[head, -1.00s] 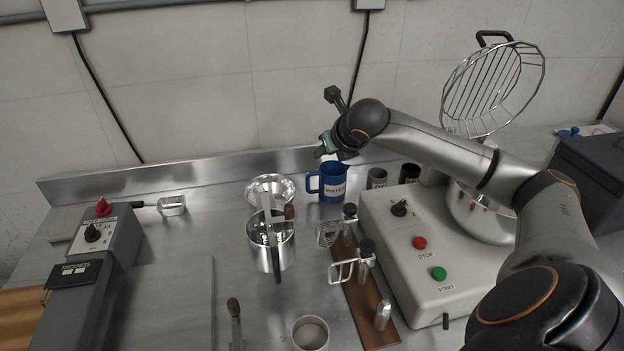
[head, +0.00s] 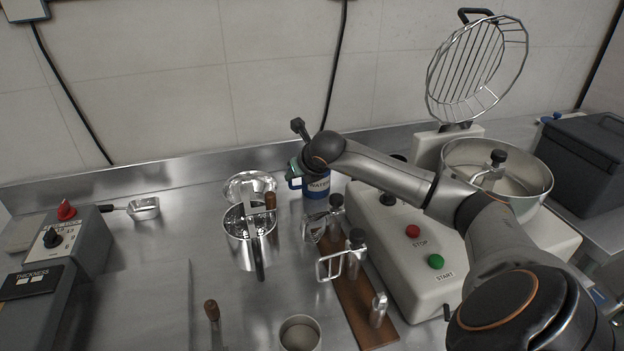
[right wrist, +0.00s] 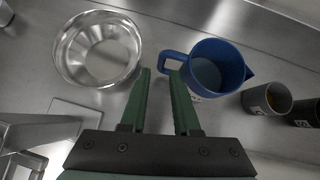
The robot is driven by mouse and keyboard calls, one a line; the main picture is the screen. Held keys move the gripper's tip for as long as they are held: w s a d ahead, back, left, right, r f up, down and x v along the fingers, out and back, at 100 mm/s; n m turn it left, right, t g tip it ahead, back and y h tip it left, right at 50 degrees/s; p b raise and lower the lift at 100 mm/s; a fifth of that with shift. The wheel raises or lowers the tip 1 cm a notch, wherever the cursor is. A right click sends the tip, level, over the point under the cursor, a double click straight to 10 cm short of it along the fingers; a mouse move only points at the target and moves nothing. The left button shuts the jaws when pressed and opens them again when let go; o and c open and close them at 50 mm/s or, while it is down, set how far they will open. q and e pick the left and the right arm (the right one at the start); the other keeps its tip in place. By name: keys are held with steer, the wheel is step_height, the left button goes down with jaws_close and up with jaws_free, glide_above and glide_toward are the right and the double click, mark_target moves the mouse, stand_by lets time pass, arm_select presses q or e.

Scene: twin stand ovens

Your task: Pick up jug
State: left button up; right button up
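A blue jug (head: 318,187) with a "WATER" label stands upright on the steel counter near the back wall, partly covered by my right arm. It also shows from above in the right wrist view (right wrist: 208,68), with its handle on the left and its spout on the right. My right gripper (head: 294,170) is close to the jug's handle side in the head view. In the right wrist view its two green fingers (right wrist: 160,76) are apart with nothing between them, the right fingertip close to the jug's handle. My left gripper is not in view.
A steel bowl (right wrist: 98,50) lies left of the fingers. Dark cups (right wrist: 267,98) stand right of the jug. A steel pot (head: 240,247), a tool board (head: 365,310) and a mixer (head: 425,270) with stop and start buttons are nearer.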

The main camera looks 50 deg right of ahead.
steer(key=shift+x, duration=2.85)
steer(key=shift+s+d, duration=0.1)
steer(key=shift+d, duration=0.05)
jaws_close()
